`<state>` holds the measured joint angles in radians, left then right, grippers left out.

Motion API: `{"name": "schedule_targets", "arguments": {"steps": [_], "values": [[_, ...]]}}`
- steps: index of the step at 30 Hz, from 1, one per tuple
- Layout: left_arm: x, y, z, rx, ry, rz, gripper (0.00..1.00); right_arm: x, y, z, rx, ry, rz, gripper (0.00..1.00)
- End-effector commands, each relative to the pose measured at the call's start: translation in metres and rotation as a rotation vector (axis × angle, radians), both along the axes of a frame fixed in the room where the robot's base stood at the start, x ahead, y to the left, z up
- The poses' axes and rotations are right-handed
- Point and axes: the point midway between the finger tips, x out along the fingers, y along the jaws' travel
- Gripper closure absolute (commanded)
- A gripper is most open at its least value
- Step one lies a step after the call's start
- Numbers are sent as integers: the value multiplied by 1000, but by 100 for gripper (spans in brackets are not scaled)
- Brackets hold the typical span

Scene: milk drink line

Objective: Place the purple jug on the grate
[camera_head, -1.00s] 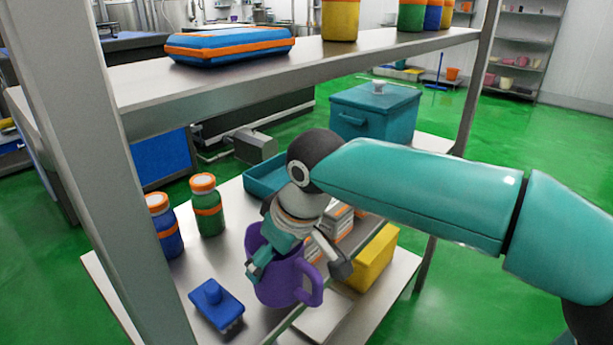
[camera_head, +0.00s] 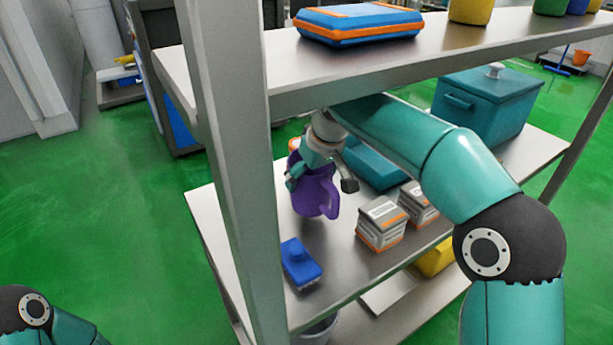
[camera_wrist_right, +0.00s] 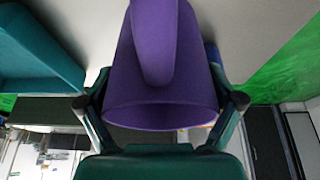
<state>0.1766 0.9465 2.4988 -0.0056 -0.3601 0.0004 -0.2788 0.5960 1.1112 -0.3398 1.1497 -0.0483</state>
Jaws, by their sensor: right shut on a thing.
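The purple jug (camera_head: 314,196) is upright over the lower metal shelf, its handle towards the right front. My right gripper (camera_head: 319,183) reaches in under the upper shelf and is shut on the jug, one finger on each side. I cannot tell whether the jug's base touches the shelf. In the right wrist view the jug (camera_wrist_right: 190,65) fills the middle between my right gripper's fingers (camera_wrist_right: 165,108), with its handle facing the camera. Only a part of my left arm shows at the bottom left; its gripper is out of view. I cannot make out a grate.
A blue brush (camera_head: 299,264) lies in front of the jug. White and orange cartons (camera_head: 381,224) stand to its right, with a teal tray (camera_head: 375,165) behind and a teal lidded box (camera_head: 489,103) further right. A grey post (camera_head: 232,170) and the upper shelf (camera_head: 350,62) enclose the space.

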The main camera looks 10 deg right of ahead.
Motion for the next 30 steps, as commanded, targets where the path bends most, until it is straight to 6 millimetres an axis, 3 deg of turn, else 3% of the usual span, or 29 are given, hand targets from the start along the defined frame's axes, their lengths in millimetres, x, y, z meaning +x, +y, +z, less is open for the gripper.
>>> {"name": "schedule_targets", "arguments": {"steps": [6, 15, 26, 27, 30], "values": [[0, 0, 8, 0, 0, 0, 60, 17, 5, 1, 1, 0, -2, 48], [0, 0, -1, 0, 0, 0, 60, 17, 4, -32, -1, 0, -1, 48], [0, 0, -2, 0, 0, 0, 60, 17, 4, -36, 1, -1, -3, 48], [0, 0, -2, 0, 0, 0, 60, 17, 4, -36, 1, -1, -3, 3], [0, 0, -1, 0, 0, 0, 60, 17, 3, -36, 1, -1, -3, 0]]}}
